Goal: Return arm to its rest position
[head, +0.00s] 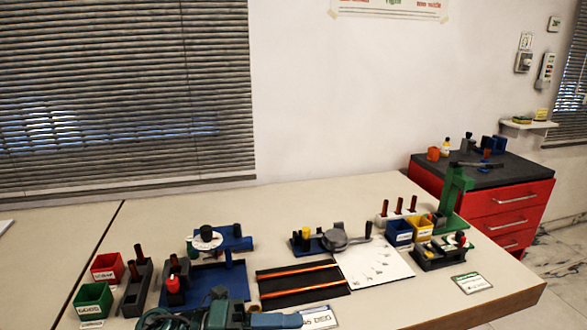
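Teal mechanical parts, apparently my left arm and gripper (278,320), lie along the bottom edge, left of the middle. They are cut off by the frame, and I cannot make out the fingertips or anything held. They overlap the front of the blue base plate (205,283) and part of a white label card (322,317). My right arm and gripper are not in view.
A red bin (106,267), a green bin (92,301) and a dark block with pegs (137,290) stand left. A black tray with orange rods (300,284) is central. A dial gauge fixture (335,238) and green stand (455,195) stand behind and right. The front right tabletop is mostly clear.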

